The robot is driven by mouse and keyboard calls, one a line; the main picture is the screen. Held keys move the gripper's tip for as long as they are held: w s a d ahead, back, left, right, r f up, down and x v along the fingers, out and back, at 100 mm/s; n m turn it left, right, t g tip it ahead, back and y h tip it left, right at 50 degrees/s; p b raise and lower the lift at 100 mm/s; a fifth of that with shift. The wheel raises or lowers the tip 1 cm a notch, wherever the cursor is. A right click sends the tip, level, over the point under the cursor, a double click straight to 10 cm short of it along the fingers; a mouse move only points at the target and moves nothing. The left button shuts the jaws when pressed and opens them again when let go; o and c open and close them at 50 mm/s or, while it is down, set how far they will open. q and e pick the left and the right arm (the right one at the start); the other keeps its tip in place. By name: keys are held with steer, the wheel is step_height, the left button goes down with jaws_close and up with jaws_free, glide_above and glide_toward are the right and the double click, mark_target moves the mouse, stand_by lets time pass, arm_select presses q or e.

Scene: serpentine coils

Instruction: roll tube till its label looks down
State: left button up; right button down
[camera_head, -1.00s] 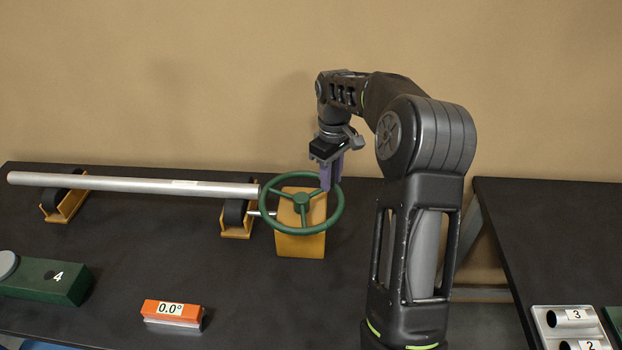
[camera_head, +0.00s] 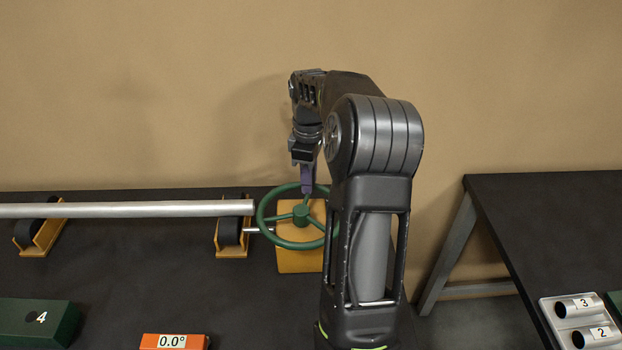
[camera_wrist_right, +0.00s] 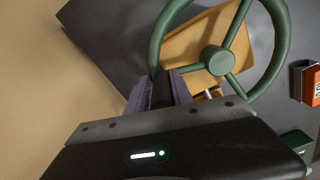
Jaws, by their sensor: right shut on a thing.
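The long silver tube (camera_head: 120,210) lies level across two roller stands, its left end out of the head view. No label shows on its visible side. A green handwheel (camera_head: 263,222) on an orange block stands at the tube's right end; it also shows in the right wrist view (camera_wrist_right: 283,50). My right gripper (camera_head: 307,188), with purple fingers, is shut on the wheel's far rim. In the right wrist view the fingers (camera_wrist_right: 160,90) sit around the rim near a spoke. My left gripper is not in view.
Orange roller stands (camera_head: 50,236) (camera_head: 232,248) with black rollers carry the tube. An orange box reading 0.0° (camera_head: 172,341) and a green box marked 4 (camera_head: 38,322) lie in front. A second table (camera_head: 550,230) at right holds a tray (camera_head: 556,330) with numbered short tubes.

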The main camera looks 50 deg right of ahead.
steer(key=shift+a+f, duration=0.2)
steer(key=shift+a, duration=0.15)
steer(key=c, duration=1.3)
jaws_free()
steer(key=shift+r, duration=0.1)
steer(key=shift+s+d, duration=0.1)
steer(key=shift+r, duration=0.15)
steer(key=shift+r, duration=0.25)
step_height(320, 180, up, 7)
steer(key=shift+r+b, duration=0.1)
steer(key=shift+b, duration=0.2)
